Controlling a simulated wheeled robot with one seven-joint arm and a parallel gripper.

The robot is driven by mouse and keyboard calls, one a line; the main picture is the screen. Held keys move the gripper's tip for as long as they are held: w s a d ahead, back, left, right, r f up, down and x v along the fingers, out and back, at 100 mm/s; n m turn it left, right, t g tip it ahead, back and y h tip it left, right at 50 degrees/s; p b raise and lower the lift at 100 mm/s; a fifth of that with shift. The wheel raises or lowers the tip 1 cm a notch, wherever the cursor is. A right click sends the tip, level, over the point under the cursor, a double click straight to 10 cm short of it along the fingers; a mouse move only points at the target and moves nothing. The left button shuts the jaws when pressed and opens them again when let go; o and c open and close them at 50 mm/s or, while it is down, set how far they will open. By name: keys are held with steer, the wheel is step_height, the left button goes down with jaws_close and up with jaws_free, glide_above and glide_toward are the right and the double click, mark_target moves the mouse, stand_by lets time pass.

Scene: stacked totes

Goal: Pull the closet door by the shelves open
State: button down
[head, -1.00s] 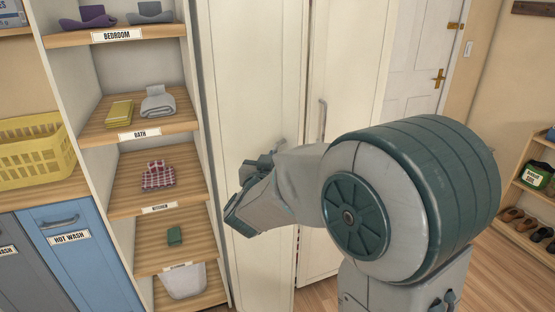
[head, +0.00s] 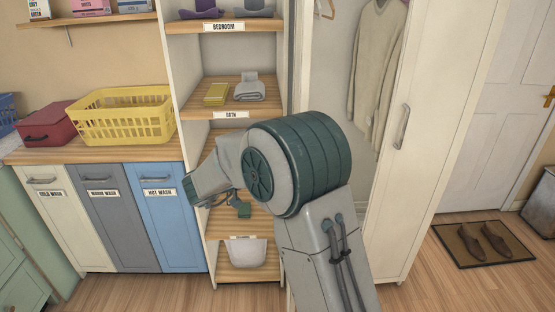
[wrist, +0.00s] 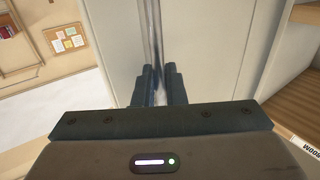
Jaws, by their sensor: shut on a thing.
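The closet stands open right of the shelves in the head view, with a cream sweater (head: 377,70) hanging inside. The door by the shelves is a pale panel (wrist: 210,60) filling the middle of the wrist view; in the head view I cannot clearly make it out. Its upright metal handle (wrist: 156,35) runs down between the two dark fingers of my gripper (wrist: 161,82), which is shut on it. In the head view, my arm hides the handle and most of the fingers. The other closet door (head: 425,120), with its own handle (head: 402,127), stands on the right.
Open shelves (head: 231,117) hold folded cloths and a white bin. A yellow basket (head: 122,115) and a red box (head: 47,125) sit on the counter above wash cabinets. A shoe mat (head: 452,245) lies right. Floor (head: 410,295) before the right-hand door is clear.

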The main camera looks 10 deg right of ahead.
steer(key=shift+w+a+r, duration=0.1)
steer(key=shift+w+a, duration=0.1)
steer(key=shift+a, duration=0.1)
steer(key=c, duration=1.8)
jaws_free()
steer(key=shift+o, duration=0.6)
steer(key=shift+w+d, duration=0.1)
steer(key=b+v, duration=0.1)
steer(key=v, duration=1.3)
steer(key=shift+b, duration=0.3)
steer(key=shift+w, duration=0.1)
